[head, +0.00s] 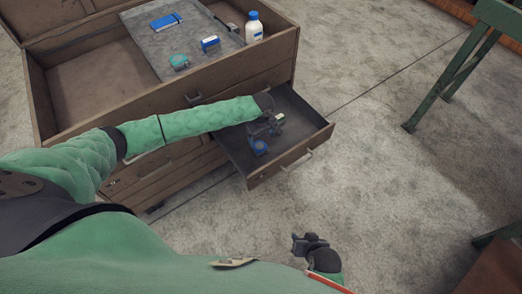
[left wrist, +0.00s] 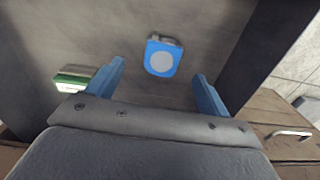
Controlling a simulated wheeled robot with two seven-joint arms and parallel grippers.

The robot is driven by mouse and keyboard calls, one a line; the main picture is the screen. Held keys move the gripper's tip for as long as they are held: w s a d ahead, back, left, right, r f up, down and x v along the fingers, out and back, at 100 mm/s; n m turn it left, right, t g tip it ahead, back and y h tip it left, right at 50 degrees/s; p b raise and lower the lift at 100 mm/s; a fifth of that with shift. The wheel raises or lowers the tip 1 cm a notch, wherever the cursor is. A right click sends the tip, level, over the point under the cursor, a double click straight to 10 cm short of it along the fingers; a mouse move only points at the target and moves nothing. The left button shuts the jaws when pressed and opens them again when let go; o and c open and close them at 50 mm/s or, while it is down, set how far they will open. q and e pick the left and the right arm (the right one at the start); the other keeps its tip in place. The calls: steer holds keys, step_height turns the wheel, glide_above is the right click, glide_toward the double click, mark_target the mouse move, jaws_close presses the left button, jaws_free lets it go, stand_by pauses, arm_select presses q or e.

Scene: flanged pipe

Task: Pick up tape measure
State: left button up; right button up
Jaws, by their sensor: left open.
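The tape measure (head: 259,147) is a small blue case lying in the open drawer. In the left wrist view the tape measure (left wrist: 161,58) shows a pale round disc on its blue face. My left gripper (head: 266,128) is in the drawer opening. In the left wrist view my left gripper (left wrist: 160,74) is open, and the tape measure lies beyond the gap between its two blue fingers, not held. My right gripper (head: 309,243) is low over the floor, away from the drawer; its finger gap is too small to make out.
A small green and white item (left wrist: 71,82) lies in the drawer, left of the left finger. The drawer (head: 318,140) has raised walls. On top of the wooden chest (head: 70,85) are a white bottle (head: 254,28) and several small items.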

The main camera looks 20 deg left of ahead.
mark_target(260, 146)
arm_select(q)
step_height(260, 146, down, 2)
steer(key=shift+f, duration=0.15)
steer(key=shift+a+f, duration=0.2)
steer(key=shift+f, duration=1.15)
steer(key=shift+a+f, duration=0.2)
steer(key=shift+f, duration=1.15)
steer(key=c, duration=1.2)
